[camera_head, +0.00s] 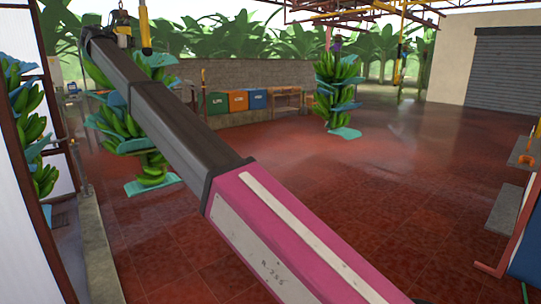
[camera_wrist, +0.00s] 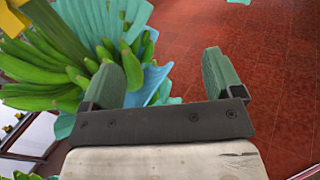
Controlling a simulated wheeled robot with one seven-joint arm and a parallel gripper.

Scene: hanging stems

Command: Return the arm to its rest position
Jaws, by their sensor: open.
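My gripper (camera_wrist: 166,55) is open in the wrist view, with its two green finger pads apart and nothing between them but floor and part of a blue sheet behind. A stem of green bananas (camera_wrist: 45,65) with blue sheets (camera_wrist: 105,18) is behind and to the left of the left finger; I cannot tell whether they touch. In the head view my long pink and dark arm (camera_head: 165,115) reaches from the lower right to the upper left. I cannot make out the gripper there.
In the head view a hanging banana stem (camera_head: 120,120) is partly hidden behind my arm. Another hangs mid-room (camera_head: 333,85), and one at the left edge (camera_head: 28,125). Coloured bins (camera_head: 238,101) stand by the back wall. The red floor (camera_head: 420,150) right of centre is clear.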

